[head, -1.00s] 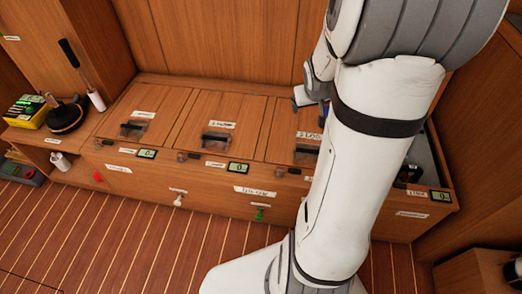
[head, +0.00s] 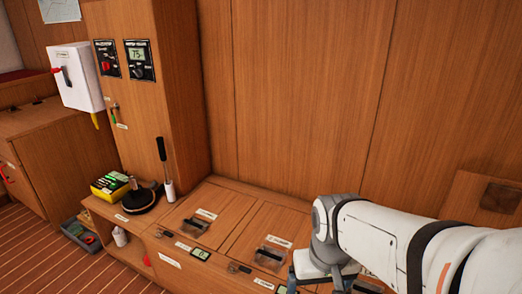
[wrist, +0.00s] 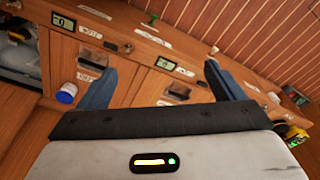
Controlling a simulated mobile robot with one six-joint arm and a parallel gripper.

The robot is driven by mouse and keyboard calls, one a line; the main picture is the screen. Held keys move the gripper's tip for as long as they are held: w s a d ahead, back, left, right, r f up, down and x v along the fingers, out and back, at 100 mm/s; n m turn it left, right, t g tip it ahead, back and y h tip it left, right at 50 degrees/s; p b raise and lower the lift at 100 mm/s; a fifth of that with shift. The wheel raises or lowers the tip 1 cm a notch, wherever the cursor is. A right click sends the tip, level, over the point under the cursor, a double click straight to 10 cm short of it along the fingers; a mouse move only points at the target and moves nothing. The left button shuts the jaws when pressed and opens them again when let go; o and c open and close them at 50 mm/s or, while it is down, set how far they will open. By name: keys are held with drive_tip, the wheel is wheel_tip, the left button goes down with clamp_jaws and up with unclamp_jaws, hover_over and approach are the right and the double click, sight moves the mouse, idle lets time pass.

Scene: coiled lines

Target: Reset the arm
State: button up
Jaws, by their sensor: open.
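My white arm (head: 385,235) with dark bands reaches in from the right edge of the head view, low over the wooden bench (head: 205,185). My gripper (wrist: 160,70) is open in the wrist view, its two blue-grey fingers spread wide with nothing between them. It is above the bench's lidded lockers, and I see no contact. In the head view the gripper's lower part is cut off by the bottom edge.
A white jar with a blue lid (wrist: 66,93) stands near the left finger in the wrist view. An open compartment (wrist: 20,55) is further left. A yellow box (head: 110,185) and a coiled dark line (head: 140,200) sit at the bench's left end.

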wheel_tip(320, 180, up, 28)
drive_tip(key=t+p, duration=0.1)
drive_tip(key=p, duration=2.2)
drive_tip(key=shift+s+f, duration=0.2)
drive_tip(key=shift+s, duration=0.1)
